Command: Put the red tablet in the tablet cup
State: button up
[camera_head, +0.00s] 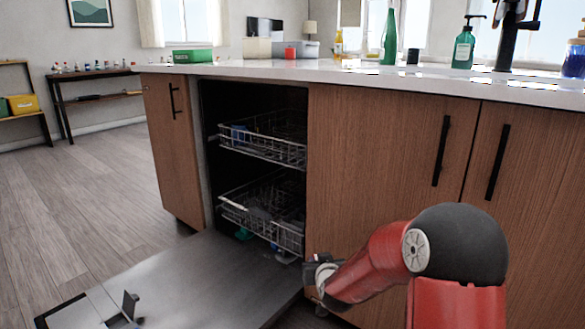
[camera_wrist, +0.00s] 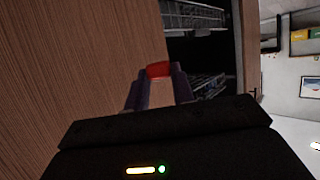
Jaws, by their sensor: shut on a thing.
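The red tablet (camera_wrist: 158,69) is held between the fingertips of my gripper (camera_wrist: 158,75) in the wrist view. In the head view my gripper (camera_head: 314,268) is low, in front of the cabinet, at the right edge of the open dishwasher. I cannot make out the tablet there. The open dishwasher door (camera_head: 185,275) lies down flat, with its inner side up. The likely tablet cup (camera_head: 119,319) is set in this door near the bottom left of the head view, with a small lid (camera_head: 130,302) standing up. The cup's inside is hard to see, and my gripper is well to its right.
The dishwasher's upper rack (camera_head: 265,140) and lower rack (camera_head: 265,215) are inside, with a few items on them. Wooden cabinet doors (camera_head: 375,190) stand right of the opening. The space above the lowered door is clear. Bottles stand on the countertop (camera_head: 350,70).

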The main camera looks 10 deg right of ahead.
jog(key=s+f, duration=0.4)
jog(key=f, duration=0.3)
jog(key=s+f, duration=0.3)
jog(key=f, duration=0.4)
jog(key=s+r+p, duration=0.4)
jog(key=r+p, duration=1)
jog(key=r, duration=0.2)
jog(key=shift+s+r, duration=0.15)
jog(key=shift+r, duration=0.25)
